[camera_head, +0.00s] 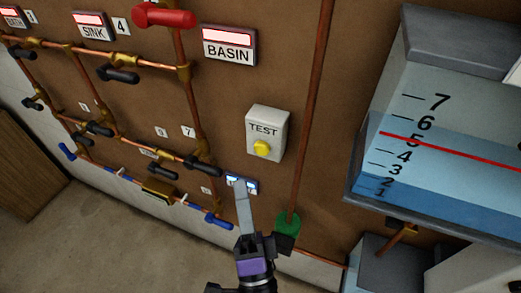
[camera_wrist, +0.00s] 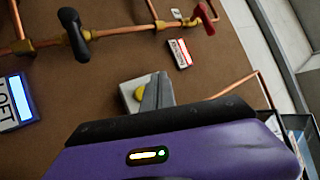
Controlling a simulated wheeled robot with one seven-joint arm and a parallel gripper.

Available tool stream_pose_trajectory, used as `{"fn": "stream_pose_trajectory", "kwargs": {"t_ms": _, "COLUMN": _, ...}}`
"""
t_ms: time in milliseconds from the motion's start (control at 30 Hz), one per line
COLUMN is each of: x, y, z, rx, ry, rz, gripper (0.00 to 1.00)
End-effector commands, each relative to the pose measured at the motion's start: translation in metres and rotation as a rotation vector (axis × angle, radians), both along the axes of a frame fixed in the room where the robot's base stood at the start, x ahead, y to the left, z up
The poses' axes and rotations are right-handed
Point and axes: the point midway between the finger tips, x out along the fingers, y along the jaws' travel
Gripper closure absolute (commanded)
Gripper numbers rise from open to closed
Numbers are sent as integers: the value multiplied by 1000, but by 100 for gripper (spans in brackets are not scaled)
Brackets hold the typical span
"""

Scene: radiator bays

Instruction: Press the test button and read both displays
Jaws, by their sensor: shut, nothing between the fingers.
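The pale TEST box (camera_head: 267,125) is on the brown board, with a round yellow button (camera_head: 262,148) low on its face. The button (camera_wrist: 140,92) also shows in the wrist view, just left of the fingers. My gripper (camera_head: 239,184) is shut and empty, its tip below and left of the button in the head view; I cannot tell its gap to the board. It partly hides a blue-lit display (camera_head: 252,187). In the wrist view, the LOFT display (camera_wrist: 22,95) has a pale blue, lit window. Red-lit displays marked BASIN (camera_head: 229,40) and SINK (camera_head: 92,27) are above; no readings are legible.
Copper pipes (camera_head: 317,95) with black levers (camera_head: 202,167) and a red lever (camera_head: 164,16) cross the board. A green valve part (camera_head: 288,223) is right of my gripper. A tank (camera_head: 440,135) with numbered levels and a red line stands out at right.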

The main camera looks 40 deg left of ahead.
Motion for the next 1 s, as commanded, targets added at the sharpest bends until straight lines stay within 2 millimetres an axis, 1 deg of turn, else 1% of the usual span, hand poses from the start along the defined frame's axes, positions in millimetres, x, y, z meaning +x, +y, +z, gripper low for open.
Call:
{"fn": "stream_pose_trajectory", "kwargs": {"t_ms": 100, "x": 17, "y": 4, "z": 0, "rx": 1, "ry": -1, "rz": -1, "gripper": 100}}
{"fn": "stream_pose_trajectory", "kwargs": {"t_ms": 300, "x": 41, "y": 10, "z": -1, "rx": 2, "ry": -2, "rz": -1, "gripper": 100}}
{"fn": "stream_pose_trajectory", "kwargs": {"t_ms": 500, "x": 57, "y": 14, "z": -1, "rx": 0, "ry": -1, "rz": 0, "gripper": 100}}
{"fn": "stream_pose_trajectory", "kwargs": {"t_ms": 700, "x": 62, "y": 15, "z": 0, "rx": 1, "ry": 0, "rz": -1, "gripper": 100}}
{"fn": "stream_pose_trajectory", "kwargs": {"t_ms": 1000, "x": 62, "y": 15, "z": 0, "rx": 0, "ry": 0, "rz": 0, "gripper": 100}}
